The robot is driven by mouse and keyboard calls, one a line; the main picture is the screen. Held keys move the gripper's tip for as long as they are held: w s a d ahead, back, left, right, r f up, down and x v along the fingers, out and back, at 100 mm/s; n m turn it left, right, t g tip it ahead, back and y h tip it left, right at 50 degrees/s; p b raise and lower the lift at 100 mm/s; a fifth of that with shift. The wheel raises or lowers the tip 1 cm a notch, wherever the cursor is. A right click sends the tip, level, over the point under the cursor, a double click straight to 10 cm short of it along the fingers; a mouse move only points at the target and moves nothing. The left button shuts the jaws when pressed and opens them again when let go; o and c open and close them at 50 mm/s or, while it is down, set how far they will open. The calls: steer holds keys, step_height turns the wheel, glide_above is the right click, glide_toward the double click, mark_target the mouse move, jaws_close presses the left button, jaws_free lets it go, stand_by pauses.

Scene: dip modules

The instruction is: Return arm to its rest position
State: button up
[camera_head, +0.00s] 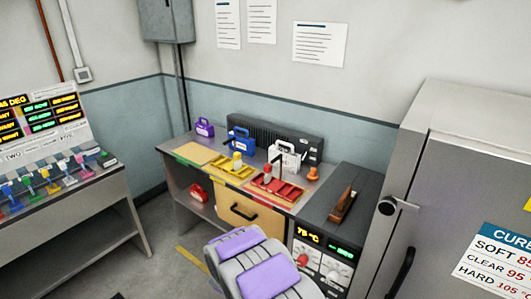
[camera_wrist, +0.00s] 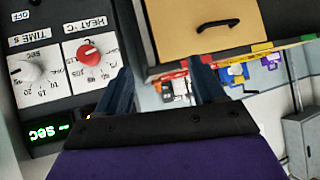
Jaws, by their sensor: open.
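My gripper (camera_wrist: 164,72) shows in the wrist view with two dark blue fingers spread apart and nothing between them. The wrist view looks upside down. My arm (camera_head: 250,262), grey with purple panels, shows at the bottom of the head view, low in front of the workbench. My gripper's fingers cannot be made out in the head view. In the wrist view the heat and time control panel (camera_wrist: 62,62) is to the left of the fingers, and the wooden drawer front (camera_wrist: 230,28) is beyond them.
The workbench holds a yellow tray (camera_head: 232,172), a red tray (camera_head: 277,189), and purple (camera_head: 204,127), blue (camera_head: 241,139) and white (camera_head: 286,155) cases. A grey cabinet (camera_head: 455,150) stands close at right. A second table (camera_head: 100,185) stands at left, with open floor between.

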steer(key=s+d+r+n+g+y, duration=0.25)
steer(key=s+r+g+y, duration=0.25)
steer(key=s+r, duration=1.05)
steer(key=s+d+r+g, duration=0.2)
steer(key=s+d, duration=0.3)
steer(key=s, duration=0.5)
steer(key=s+d+r+n+g+h, duration=0.1)
steer(key=s+d+r, duration=0.4)
steer(key=s, duration=0.6)
steer(key=s+d+r+n+g+h, duration=0.1)
steer(key=s+d+r+g, duration=0.3)
steer(key=s, duration=0.6)
steer(key=shift+s+d, duration=0.3)
steer(key=shift+d, duration=0.1)
